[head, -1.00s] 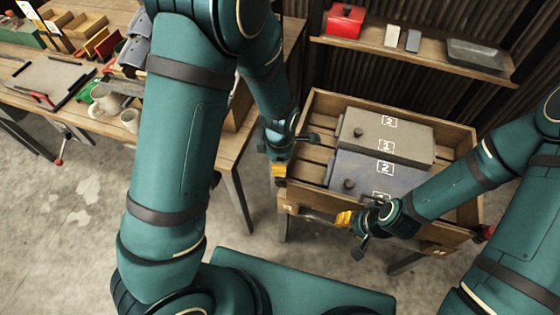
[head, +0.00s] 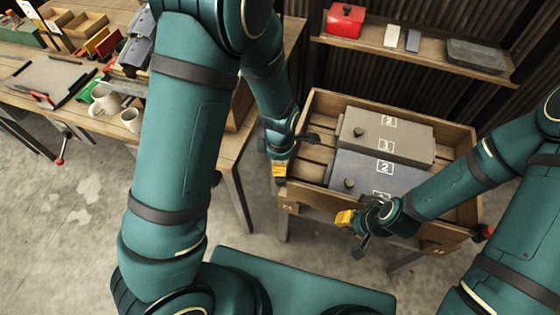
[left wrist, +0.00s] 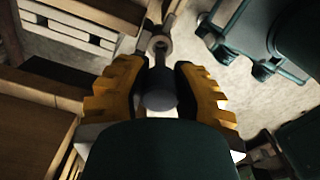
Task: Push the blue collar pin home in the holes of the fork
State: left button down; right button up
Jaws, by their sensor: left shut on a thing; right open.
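My left gripper (head: 279,172) is at the left front corner of the wooden crate. In the left wrist view its yellow fingers (left wrist: 159,88) are shut on a dark, round-headed piece (left wrist: 160,99), probably the collar pin; its blue colour is not clear. A pale ring (left wrist: 159,43) shows just beyond the fingertips, in line with the held piece. I cannot tell whether they touch. The fork and its holes cannot be made out for certain. My right gripper (head: 345,218) is open and appears empty, at the crate's front edge.
The wooden crate (head: 462,152) holds grey numbered boxes (head: 400,138) with dark knobs. A workbench (head: 60,112) at left carries mugs (head: 104,99), trays and tools. A shelf (head: 480,68) at the back holds a red box (head: 345,20). Concrete floor is open at lower left.

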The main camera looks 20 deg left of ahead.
pick_arm(q)
jog(key=shift+f, duration=1.85)
dwell(6.2)
